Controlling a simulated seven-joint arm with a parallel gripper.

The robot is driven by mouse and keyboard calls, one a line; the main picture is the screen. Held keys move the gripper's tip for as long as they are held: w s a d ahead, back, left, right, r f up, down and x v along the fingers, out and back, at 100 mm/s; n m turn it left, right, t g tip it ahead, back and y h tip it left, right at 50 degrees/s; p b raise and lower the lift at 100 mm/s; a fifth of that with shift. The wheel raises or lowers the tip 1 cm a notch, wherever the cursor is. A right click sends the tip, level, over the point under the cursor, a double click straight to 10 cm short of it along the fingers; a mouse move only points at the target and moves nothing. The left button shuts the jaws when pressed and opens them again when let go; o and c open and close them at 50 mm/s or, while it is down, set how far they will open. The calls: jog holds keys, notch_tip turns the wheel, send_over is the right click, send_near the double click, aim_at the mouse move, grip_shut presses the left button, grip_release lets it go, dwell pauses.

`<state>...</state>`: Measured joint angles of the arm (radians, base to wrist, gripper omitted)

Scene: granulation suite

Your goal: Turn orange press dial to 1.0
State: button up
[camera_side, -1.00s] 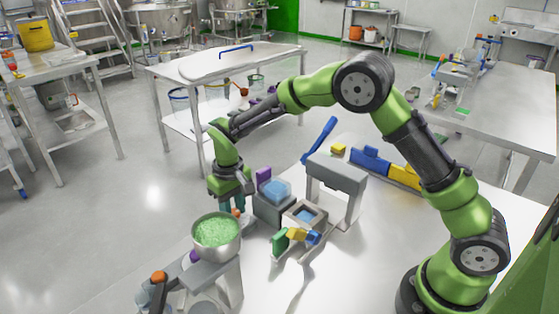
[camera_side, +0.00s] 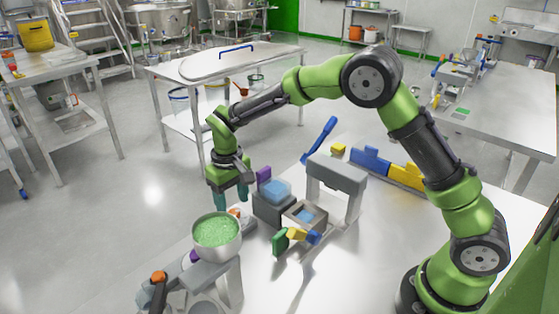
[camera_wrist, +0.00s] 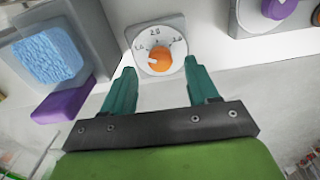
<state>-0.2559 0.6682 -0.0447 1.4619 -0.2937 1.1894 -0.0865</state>
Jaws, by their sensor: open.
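The orange press dial (camera_wrist: 159,58) sits on a white round face marked 1.0 on the left, 2.0 at the top and a third number on the right. A white mark shows on the knob's left side. In the side view the dial (camera_side: 234,212) is a small orange spot behind the bowl, partly hidden. My gripper (camera_wrist: 159,72) is open and empty; its two teal fingers point toward the dial, one to each side in the wrist view. In the side view my gripper (camera_side: 232,199) hangs just above the dial, apart from it as far as I can tell.
A steel bowl of green granules (camera_side: 216,231) stands close in front of my gripper. A block with a blue top (camera_side: 275,190) and a purple piece (camera_side: 264,175) stand just right. A grey press frame (camera_side: 337,172) is farther right. A purple knob (camera_wrist: 279,7) shows at the upper right.

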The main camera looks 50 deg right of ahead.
aim_at(234, 212)
notch_tip(234, 212, up, 14)
dwell(0.3)
